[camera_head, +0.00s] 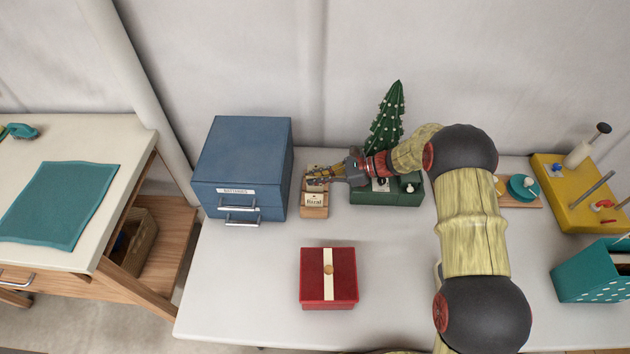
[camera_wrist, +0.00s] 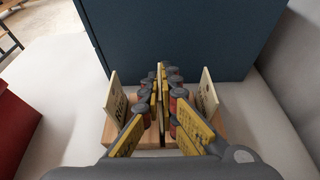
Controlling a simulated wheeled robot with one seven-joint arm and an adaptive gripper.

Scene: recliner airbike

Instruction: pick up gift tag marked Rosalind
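A small wooden holder (camera_head: 314,212) stands right of the blue cabinet, with upright gift tags in it. The front tag (camera_head: 314,199) bears lettering that seems to start "Rosal"; it is the left tag in the wrist view (camera_wrist: 117,98), apart from my fingers. A second, pale tag (camera_wrist: 208,94) stands at the right end there. My gripper (camera_head: 316,177) is over the holder. In the wrist view its fingertips (camera_wrist: 160,90) are close together around a thin pale tag edge (camera_wrist: 160,70) in the middle, mostly hidden by the fingers. Its lettering cannot be seen.
The blue cabinet (camera_head: 242,165) stands close beyond my fingers. A red gift box (camera_head: 328,278) lies in front. The white table is clear around it.

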